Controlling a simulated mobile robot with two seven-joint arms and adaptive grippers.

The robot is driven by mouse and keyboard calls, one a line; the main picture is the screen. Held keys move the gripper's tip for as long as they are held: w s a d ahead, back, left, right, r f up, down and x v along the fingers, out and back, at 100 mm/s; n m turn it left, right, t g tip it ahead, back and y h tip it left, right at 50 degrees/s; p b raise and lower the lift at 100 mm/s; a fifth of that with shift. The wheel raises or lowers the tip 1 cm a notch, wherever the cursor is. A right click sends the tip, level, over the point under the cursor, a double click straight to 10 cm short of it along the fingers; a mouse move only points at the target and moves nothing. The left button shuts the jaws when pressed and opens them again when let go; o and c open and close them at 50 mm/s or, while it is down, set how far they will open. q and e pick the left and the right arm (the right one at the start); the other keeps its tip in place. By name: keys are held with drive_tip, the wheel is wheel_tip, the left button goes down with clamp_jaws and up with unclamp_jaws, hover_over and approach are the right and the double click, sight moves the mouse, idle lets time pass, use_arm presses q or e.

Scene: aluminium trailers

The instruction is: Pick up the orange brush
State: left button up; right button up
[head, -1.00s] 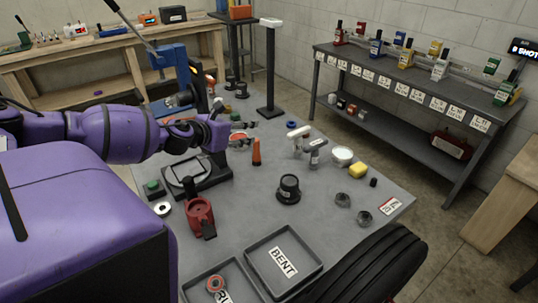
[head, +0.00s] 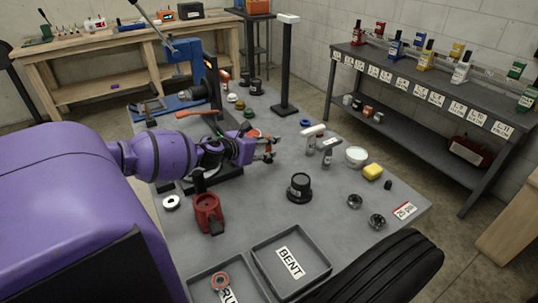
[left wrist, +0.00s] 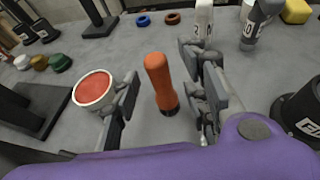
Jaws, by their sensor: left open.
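The orange brush (left wrist: 158,78) stands upright on the grey table in the left wrist view, its orange handle up and its dark end down. My left gripper (left wrist: 165,84) is open, with one finger on each side of the brush in that view and a visible gap on both sides. I cannot tell whether the fingertips are level with the handle. In the head view my left gripper (head: 269,149) reaches over the table from the left and mostly hides the brush. My right gripper is not in view.
A round tin with a red-orange top (left wrist: 93,88) stands close by the left finger. White and grey bottles (head: 327,153) are beyond the gripper. A black pot (head: 299,188), a red tool (head: 208,213) and the BENT tray (head: 262,246) are nearer. Free table lies between the gripper and the pot.

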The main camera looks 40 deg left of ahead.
use_arm(q)
drive_tip(key=shift+x, duration=1.2)
drive_tip(key=shift+c, duration=0.5)
clamp_jaws()
drive_tip(key=shift+r, duration=0.2)
